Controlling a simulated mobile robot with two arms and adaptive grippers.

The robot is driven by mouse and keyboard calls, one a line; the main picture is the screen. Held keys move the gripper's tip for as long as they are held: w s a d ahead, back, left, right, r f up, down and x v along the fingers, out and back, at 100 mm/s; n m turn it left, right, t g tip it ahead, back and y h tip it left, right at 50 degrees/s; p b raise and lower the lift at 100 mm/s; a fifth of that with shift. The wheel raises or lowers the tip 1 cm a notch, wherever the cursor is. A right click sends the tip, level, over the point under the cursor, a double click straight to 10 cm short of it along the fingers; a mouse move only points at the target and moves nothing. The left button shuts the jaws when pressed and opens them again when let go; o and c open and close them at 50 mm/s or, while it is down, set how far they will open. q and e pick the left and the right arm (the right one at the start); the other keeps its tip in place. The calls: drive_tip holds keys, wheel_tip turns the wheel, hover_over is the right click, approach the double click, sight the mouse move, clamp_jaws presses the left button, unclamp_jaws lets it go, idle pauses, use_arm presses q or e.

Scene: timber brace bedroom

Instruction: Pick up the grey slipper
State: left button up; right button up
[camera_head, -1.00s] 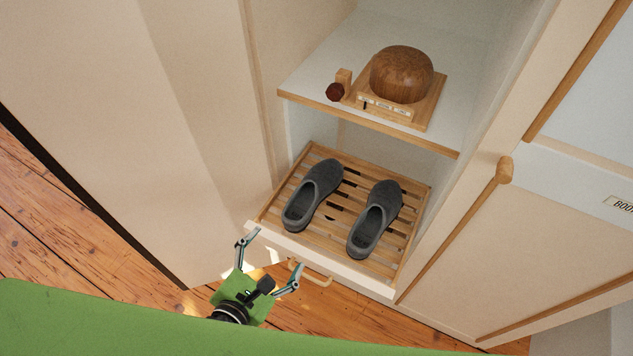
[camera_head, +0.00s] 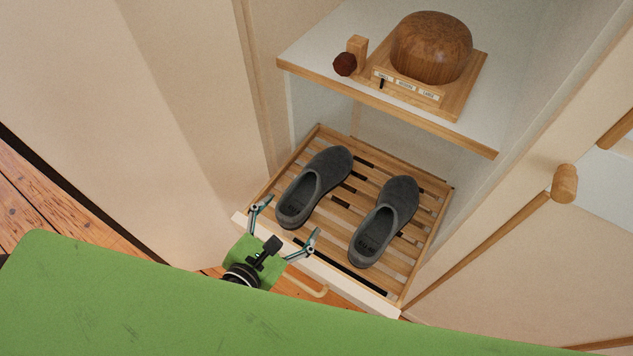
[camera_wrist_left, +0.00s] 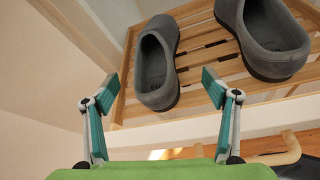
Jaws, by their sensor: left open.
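Two grey slippers lie side by side on a slatted wooden shoe tray (camera_head: 415,273), heels toward me. The left slipper (camera_head: 320,180) and the right slipper (camera_head: 388,215) both show whole in the head view. My left gripper (camera_head: 287,215) is open and empty at the tray's front edge, just short of the left slipper's heel. In the left wrist view the left slipper (camera_wrist_left: 158,65) is ahead, between and beyond the spread fingertips (camera_wrist_left: 160,90). The right slipper (camera_wrist_left: 265,40) is partly cut off there. My right gripper is not in view.
A shelf (camera_head: 330,75) above the tray's back holds a rounded wooden object (camera_head: 432,45) on a board and a small dark red ball (camera_head: 345,64). Cabinet walls stand on both sides. A door with a wooden knob (camera_head: 564,182) is at right. The tray front has a handle (camera_head: 305,287).

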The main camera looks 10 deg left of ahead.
sight(305, 199)
use_arm(q)
drive_tip(key=x, duration=0.7)
drive_tip(key=shift+w+d, duration=0.15)
drive_tip(key=shift+w, duration=0.45)
drive_tip(key=x, duration=0.4)
drive_tip(key=shift+w, duration=0.15)
drive_tip(key=shift+r, duration=0.1)
drive_tip(key=c, duration=1.3)
